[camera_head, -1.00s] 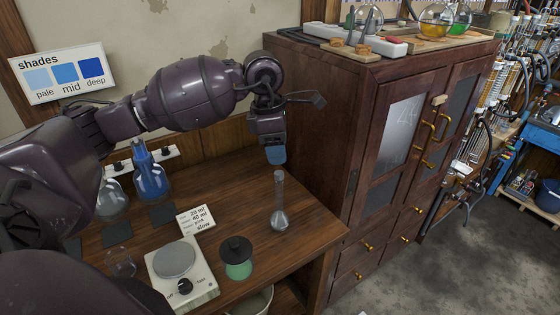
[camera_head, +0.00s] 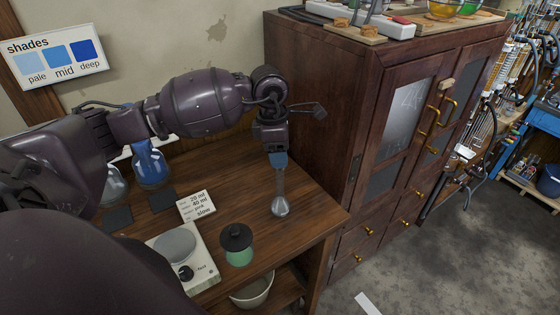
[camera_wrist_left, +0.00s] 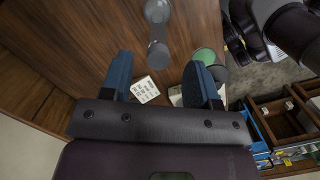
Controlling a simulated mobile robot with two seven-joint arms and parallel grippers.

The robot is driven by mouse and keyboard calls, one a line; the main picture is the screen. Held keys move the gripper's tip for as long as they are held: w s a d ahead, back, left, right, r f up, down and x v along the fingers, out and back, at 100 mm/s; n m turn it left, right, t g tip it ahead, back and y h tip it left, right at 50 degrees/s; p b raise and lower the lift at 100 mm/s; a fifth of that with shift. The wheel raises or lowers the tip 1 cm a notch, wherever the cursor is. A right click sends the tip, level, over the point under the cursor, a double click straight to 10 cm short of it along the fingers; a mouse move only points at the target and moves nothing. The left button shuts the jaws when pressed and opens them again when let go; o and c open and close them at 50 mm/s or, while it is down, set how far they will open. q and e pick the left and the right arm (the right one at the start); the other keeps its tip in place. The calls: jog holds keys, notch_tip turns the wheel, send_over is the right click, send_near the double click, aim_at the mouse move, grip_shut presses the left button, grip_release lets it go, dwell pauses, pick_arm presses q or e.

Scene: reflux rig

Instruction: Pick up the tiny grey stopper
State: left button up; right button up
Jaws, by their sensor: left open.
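A small clear flask (camera_head: 281,207) stands upright on the wooden bench, near its right side. In the left wrist view its neck ends in a wider greyish tip (camera_wrist_left: 158,54); this may be the tiny grey stopper, but I cannot tell it clearly from the glass. My left gripper (camera_head: 278,160) points down directly above the flask's neck. In the left wrist view the blue fingertips of the left gripper (camera_wrist_left: 158,76) are spread apart, with the neck's end showing between and beyond them. Nothing is held. My right gripper is not in view.
A green jar with a black lid (camera_head: 237,240), a white stirrer plate (camera_head: 184,256) and a label card (camera_head: 197,206) are in front. A blue flask (camera_head: 151,168) stands behind to the left. A tall wooden cabinet (camera_head: 320,120) rises close on the right.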

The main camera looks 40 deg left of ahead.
pick_arm(q)
jog(key=shift+w+f, duration=0.15)
jog(key=shift+f, duration=1.7)
grip_shut()
